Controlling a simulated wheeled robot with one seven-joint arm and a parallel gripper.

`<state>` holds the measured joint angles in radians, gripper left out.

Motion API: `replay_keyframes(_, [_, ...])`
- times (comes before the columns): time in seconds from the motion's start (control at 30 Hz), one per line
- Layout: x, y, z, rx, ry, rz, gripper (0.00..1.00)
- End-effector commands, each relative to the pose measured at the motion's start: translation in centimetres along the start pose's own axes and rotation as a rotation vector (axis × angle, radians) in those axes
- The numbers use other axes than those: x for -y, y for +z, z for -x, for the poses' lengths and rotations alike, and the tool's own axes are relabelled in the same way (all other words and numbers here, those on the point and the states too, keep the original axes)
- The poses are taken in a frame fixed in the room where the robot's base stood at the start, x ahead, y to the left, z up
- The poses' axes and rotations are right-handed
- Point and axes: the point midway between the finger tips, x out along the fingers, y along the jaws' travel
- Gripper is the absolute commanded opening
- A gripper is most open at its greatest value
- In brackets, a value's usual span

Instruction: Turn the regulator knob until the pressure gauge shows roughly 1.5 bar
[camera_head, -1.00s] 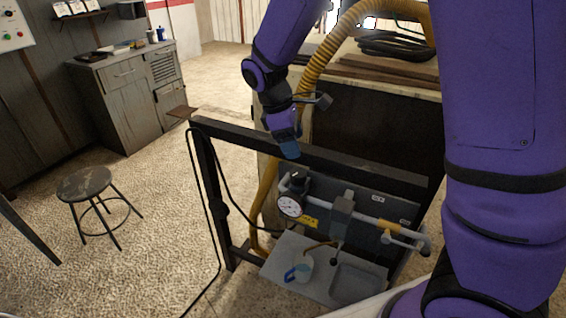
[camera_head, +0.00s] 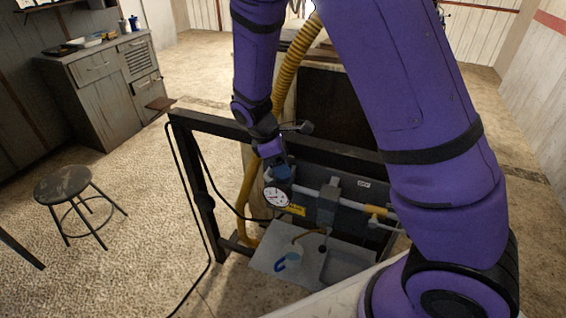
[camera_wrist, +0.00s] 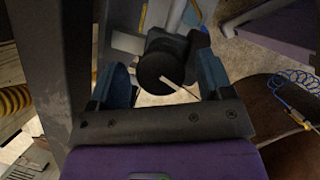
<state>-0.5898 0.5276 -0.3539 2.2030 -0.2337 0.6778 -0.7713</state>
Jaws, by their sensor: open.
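The regulator knob (camera_wrist: 160,72) is round and black with a pale line across its face, in the middle of the wrist view. My gripper (camera_wrist: 160,62) has its two blue fingers apart, one on each side of the knob; I cannot tell whether either touches it. In the head view my gripper (camera_head: 281,172) points down just above the pressure gauge and hides the knob. The pressure gauge (camera_head: 277,197) has a round white dial with a dark needle, too small to read. The regulator sits at the left end of a grey pipe (camera_head: 306,191).
A dark frame rail (camera_head: 222,124) runs close by my wrist. A stool (camera_head: 63,186) stands on open floor at left.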

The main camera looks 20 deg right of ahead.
Motion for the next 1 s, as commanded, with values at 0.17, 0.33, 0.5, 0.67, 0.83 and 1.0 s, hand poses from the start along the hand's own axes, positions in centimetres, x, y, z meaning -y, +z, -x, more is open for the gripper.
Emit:
replay_keyframes(0.17, [0.01, 0.04, -0.70, 0.001, 0.000, -0.001, 0.73])
replay_keyframes(0.33, [0.00, 0.04, -0.72, 0.000, 0.000, -0.001, 0.73])
replay_keyframes(0.5, [0.01, 0.04, -0.70, 0.000, 0.000, 0.000, 0.48])
replay_keyframes(0.67, [0.01, 0.04, -0.69, 0.000, 0.000, 0.000, 0.24])
replay_keyframes(0.83, [0.00, 0.04, -0.69, 0.000, -0.004, -0.009, 0.25])
replay_keyframes(1.0, [-0.04, 0.05, -0.68, 0.000, -0.022, -0.054, 0.25])
